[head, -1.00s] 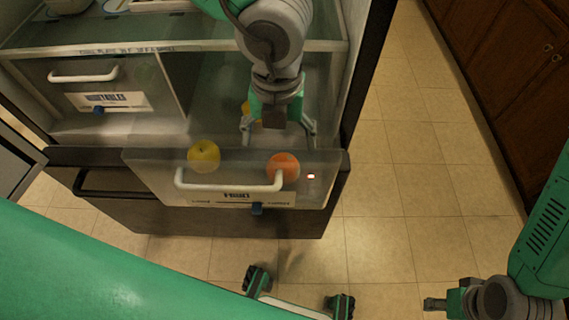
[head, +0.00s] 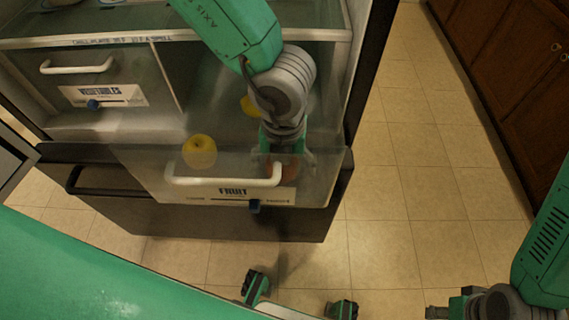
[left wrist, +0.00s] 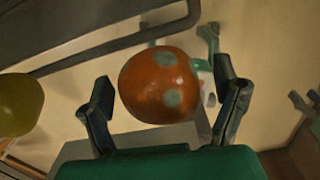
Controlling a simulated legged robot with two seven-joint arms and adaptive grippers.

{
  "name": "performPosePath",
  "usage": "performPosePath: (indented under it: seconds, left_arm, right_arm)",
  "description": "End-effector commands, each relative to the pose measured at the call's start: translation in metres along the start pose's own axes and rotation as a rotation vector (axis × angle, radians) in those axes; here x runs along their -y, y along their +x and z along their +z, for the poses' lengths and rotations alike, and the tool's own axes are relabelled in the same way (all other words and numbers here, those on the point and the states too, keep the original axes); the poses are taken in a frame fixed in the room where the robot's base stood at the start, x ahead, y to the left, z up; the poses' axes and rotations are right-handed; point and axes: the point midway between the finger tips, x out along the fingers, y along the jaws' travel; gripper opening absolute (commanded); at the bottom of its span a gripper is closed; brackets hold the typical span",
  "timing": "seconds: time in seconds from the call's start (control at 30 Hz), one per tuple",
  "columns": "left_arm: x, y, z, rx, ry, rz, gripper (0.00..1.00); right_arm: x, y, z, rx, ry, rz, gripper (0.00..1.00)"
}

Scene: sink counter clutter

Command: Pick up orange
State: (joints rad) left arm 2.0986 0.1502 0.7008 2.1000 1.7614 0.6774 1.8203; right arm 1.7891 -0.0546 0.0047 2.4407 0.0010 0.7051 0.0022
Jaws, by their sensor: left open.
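The orange (head: 283,174) lies in the front right of the clear, pulled-out fruit drawer and shows faintly through its front wall. In the left wrist view the orange (left wrist: 158,84) has grey-green patches and sits between the spread fingers, with a gap visible on each side. My left gripper (head: 286,160) is open, pointing down into the drawer over the orange and hiding part of it. It also shows in the left wrist view (left wrist: 166,100). My right gripper (head: 442,310) is at the lower right, cut off by the frame, so its fingers are unclear.
A yellow apple (head: 200,152) lies left of the orange. Another yellow fruit (head: 250,106) is farther back, partly behind my arm. The drawer's white handle (head: 222,180) is in front. A closed vegetables drawer (head: 100,95) is at left. Tiled floor (head: 420,190) lies open to the right.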

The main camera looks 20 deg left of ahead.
Motion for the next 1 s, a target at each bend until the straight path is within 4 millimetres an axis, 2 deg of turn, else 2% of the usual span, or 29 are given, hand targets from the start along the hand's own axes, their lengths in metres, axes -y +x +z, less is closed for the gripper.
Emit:
performPosePath:
  seconds: [0.07, 0.17, 0.23, 0.27, 0.53, 0.63, 1.0]
  left_arm:
    - [0.000, -0.001, 0.000, 0.000, 0.000, 0.000, 0.82]
    - [0.000, -0.001, 0.000, 0.000, 0.000, 0.000, 0.51]
    - [0.000, -0.001, 0.000, 0.000, 0.000, -0.001, 0.26]
    - [0.000, -0.001, 0.000, 0.000, -0.001, -0.001, 0.22]
    - [0.000, -0.002, 0.001, 0.000, -0.001, 0.000, 0.22]
    - [0.000, -0.011, 0.001, 0.001, -0.002, -0.002, 0.22]
    - [0.000, -0.082, 0.001, 0.002, -0.003, -0.002, 0.22]
  right_arm:
    - [0.000, -0.001, 0.000, 0.000, 0.000, 0.000, 0.40]
    - [0.000, -0.001, 0.000, 0.000, 0.000, 0.000, 0.40]
    - [0.000, -0.001, 0.000, 0.000, 0.000, 0.000, 0.40]
    - [0.000, -0.001, 0.000, 0.000, 0.000, 0.000, 0.40]
    - [0.000, -0.001, 0.000, 0.000, 0.000, 0.000, 0.40]
    - [0.000, -0.004, 0.000, 0.000, 0.000, 0.000, 0.40]
    - [0.000, -0.028, -0.002, 0.000, 0.000, 0.000, 0.40]
